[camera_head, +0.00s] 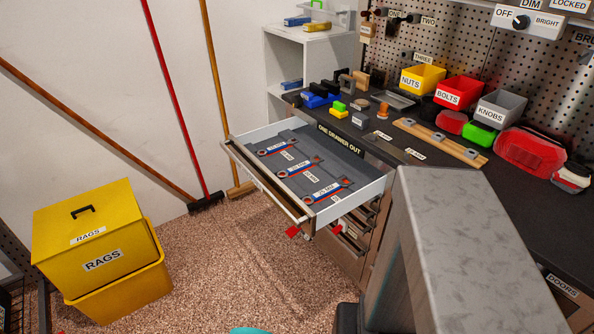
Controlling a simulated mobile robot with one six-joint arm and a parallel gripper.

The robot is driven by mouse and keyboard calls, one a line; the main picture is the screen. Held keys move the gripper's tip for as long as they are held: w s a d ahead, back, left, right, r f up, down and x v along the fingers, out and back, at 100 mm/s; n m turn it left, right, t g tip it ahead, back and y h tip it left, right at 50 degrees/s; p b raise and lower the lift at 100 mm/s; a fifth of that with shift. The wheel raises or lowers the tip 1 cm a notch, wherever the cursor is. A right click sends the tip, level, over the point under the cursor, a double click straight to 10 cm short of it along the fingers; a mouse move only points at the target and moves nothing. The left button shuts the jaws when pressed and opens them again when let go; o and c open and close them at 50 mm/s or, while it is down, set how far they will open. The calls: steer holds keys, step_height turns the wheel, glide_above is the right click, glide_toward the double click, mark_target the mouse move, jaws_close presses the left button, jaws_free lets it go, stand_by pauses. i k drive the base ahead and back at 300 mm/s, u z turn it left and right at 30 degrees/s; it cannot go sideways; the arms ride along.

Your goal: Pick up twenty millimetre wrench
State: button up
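An open drawer (373,192) of the toolchest holds three wrenches on a grey liner. The far wrench (278,148), the middle wrench (302,167) and the near wrench (328,191) each have a blue handle with orange-red ends. All three lie flat, side by side and apart, with small labels beside them. The size text is too small to read, so I cannot tell which is the twenty millimetre one. My gripper is not in view.
A dark bench top (528,200) carries a yellow bin (422,80), a red bin (458,93), a grey bin (498,110) and other small items. A yellow rags box (88,225) stands lower left. Brooms lean on the wall. The floor (235,270) before the drawer is clear.

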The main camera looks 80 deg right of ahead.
mark_target(302, 166)
steer(key=u, duration=0.1)
steer(key=k, duration=1.05)
steer(key=z, duration=0.5)
steer(key=i, duration=0.5)
steer(key=z, duration=0.1)
